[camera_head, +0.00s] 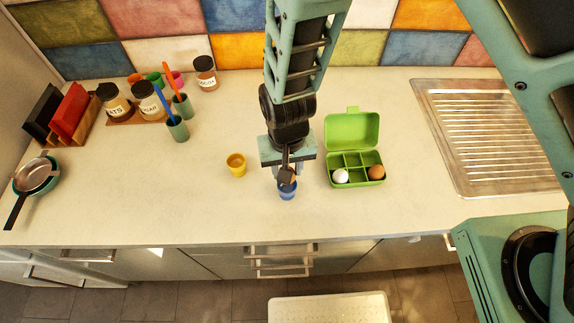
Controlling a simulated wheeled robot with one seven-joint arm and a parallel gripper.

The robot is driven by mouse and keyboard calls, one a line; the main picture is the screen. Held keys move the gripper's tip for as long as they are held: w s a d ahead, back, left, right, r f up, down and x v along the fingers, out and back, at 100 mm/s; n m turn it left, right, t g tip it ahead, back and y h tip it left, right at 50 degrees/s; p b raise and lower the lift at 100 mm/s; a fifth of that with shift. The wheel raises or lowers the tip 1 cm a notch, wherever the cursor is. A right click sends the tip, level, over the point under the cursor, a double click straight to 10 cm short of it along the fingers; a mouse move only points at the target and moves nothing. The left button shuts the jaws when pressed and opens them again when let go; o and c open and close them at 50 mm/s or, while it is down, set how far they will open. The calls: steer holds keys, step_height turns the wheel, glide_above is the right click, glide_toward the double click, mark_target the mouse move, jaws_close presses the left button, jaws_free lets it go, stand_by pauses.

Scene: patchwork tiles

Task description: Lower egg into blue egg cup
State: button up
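The blue egg cup (288,191) stands on the counter near its front, below my gripper. My gripper (287,174) points down directly over the cup. A brown, egg-like shape shows between its fingertips, at the cup's mouth. The fingers and wrist partly hide it, and I cannot tell whether it touches the cup. A green egg box (354,150) stands open to the right of the gripper. Its front compartments hold a white egg (341,176) and a brown egg (376,172).
A yellow cup (236,165) stands close on the left of the gripper. Labelled jars (148,101) and green cups (177,127) stand at the back left. Pans (35,177) lie at the far left. A metal drainer (495,135) is at the right. The front left counter is clear.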

steer(key=shift+f+b, duration=1.35)
steer(key=shift+f, duration=0.6)
stand_by(0.7)
steer(key=o, duration=1.1)
steer(key=shift+c, duration=0.2)
steer(key=shift+r, duration=0.15)
step_height(320, 180, up, 17)
steer(key=b, duration=0.3)
steer(key=s+d+f+n+b, duration=0.3)
steer(key=s+d+n+b, duration=0.3)
steer(key=s+d, duration=0.6)
steer(key=shift+d+y+b, duration=0.2)
steer(key=shift+y+b, duration=0.1)
steer(key=shift+b, duration=0.5)
